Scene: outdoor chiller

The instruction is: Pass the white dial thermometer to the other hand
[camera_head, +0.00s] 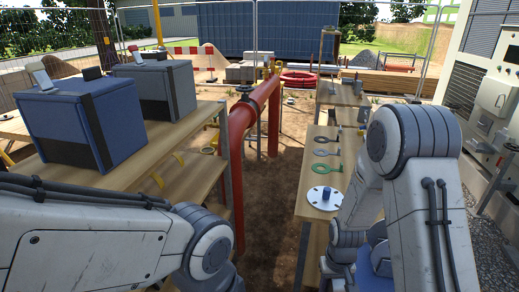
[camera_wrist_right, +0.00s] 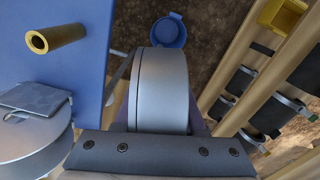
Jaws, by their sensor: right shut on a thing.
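In the right wrist view my right gripper (camera_wrist_right: 160,125) is shut on a pale grey-white round drum, which I take to be the white dial thermometer (camera_wrist_right: 162,82). It shows edge-on, so its dial face is hidden. In the head view my right arm is folded at the right, and its gripper and the thermometer are hidden behind it. My left arm enters at the lower left of the head view, and its gripper is out of view.
A wooden bench (camera_head: 175,148) at left carries a blue box (camera_head: 60,125) and a grey box (camera_head: 150,90). A red pipe (camera_head: 238,150) stands beside it. Bare ground lies between.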

